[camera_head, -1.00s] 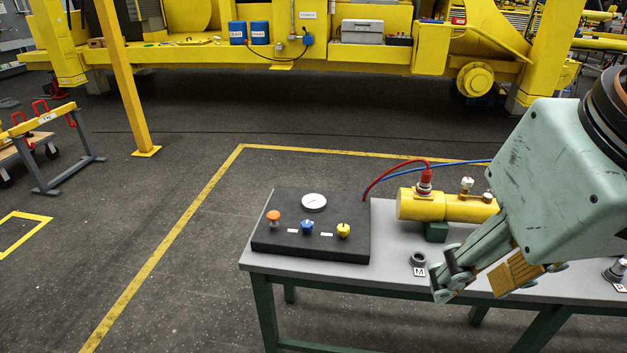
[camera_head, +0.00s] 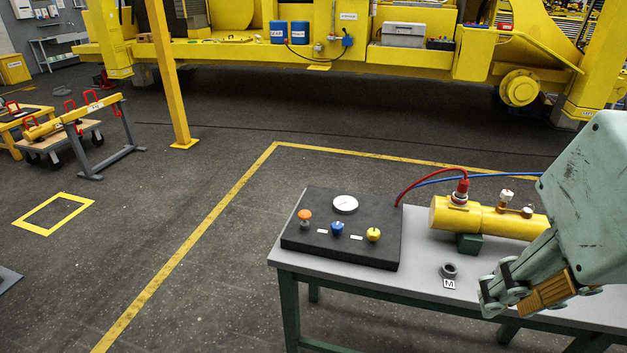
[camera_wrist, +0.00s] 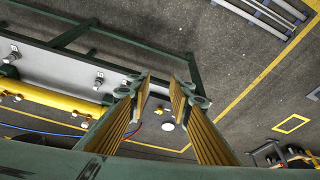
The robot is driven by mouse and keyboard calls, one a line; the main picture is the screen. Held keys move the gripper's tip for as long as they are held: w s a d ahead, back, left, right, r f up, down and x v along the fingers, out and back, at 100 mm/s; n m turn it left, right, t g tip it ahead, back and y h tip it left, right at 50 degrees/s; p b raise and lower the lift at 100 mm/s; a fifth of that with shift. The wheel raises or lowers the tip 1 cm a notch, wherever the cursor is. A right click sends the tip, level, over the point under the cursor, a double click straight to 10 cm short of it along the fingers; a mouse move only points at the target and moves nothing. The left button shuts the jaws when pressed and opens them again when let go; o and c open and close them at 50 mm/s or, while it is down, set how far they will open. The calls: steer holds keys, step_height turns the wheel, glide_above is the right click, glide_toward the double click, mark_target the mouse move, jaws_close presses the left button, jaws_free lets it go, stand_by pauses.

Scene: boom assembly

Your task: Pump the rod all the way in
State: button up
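A yellow hydraulic cylinder (camera_head: 485,217) lies on a green block on the bench; a red hose joins its top fitting and a blue hose runs behind it. Its right end is hidden behind my arm, and I cannot make out the rod. The cylinder also shows in the wrist view (camera_wrist: 45,97).
The grey bench (camera_head: 425,290) bears a dark ring (camera_head: 449,270) beside an "M" label. A yellow post (camera_head: 168,80) and a trestle (camera_head: 105,130) stand at the left. A large yellow machine (camera_head: 400,60) fills the back.

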steer(key=shift+w+r, duration=0.25)
steer(key=shift+w, duration=0.2)
steer(key=c, duration=0.5)
steer(key=shift+w+a+r, duration=0.1)
steer(key=shift+w+r, duration=0.05)
steer(key=shift+w, duration=0.15)
jaws_close()
steer(key=w+a+r+n+g+p, duration=0.1)
steer(key=w+a+r+n, duration=0.1)
steer(key=w, duration=0.7)
steer(key=w+a+r+n+p, duration=0.1)
steer(key=w+a+r+n, duration=0.15)
steer(key=w, duration=0.55)
steer(key=w+a+f+n+g+p, duration=0.1)
steer(key=w+a+n, duration=0.15)
steer(key=w, duration=0.75)
steer(key=w+a+f+n+p, duration=0.1)
steer(key=w+a, duration=0.3)
steer(key=w, duration=0.5)
steer(key=w+a+f+n+g+p, duration=0.1)
steer(key=w+a+f+n+p, duration=0.1)
steer(key=w+a+f, duration=0.7)
steer(key=w+a+f+n+p, duration=0.2)
steer(key=w+a+f+n, duration=0.3)
steer(key=w+a+f, duration=0.5)
steer(key=shift+w+f+g, duration=0.4)
steer(key=shift+w+f, duration=2.35)
steer(key=shift+f, duration=0.65)
steer(key=shift+n, duration=0.3)
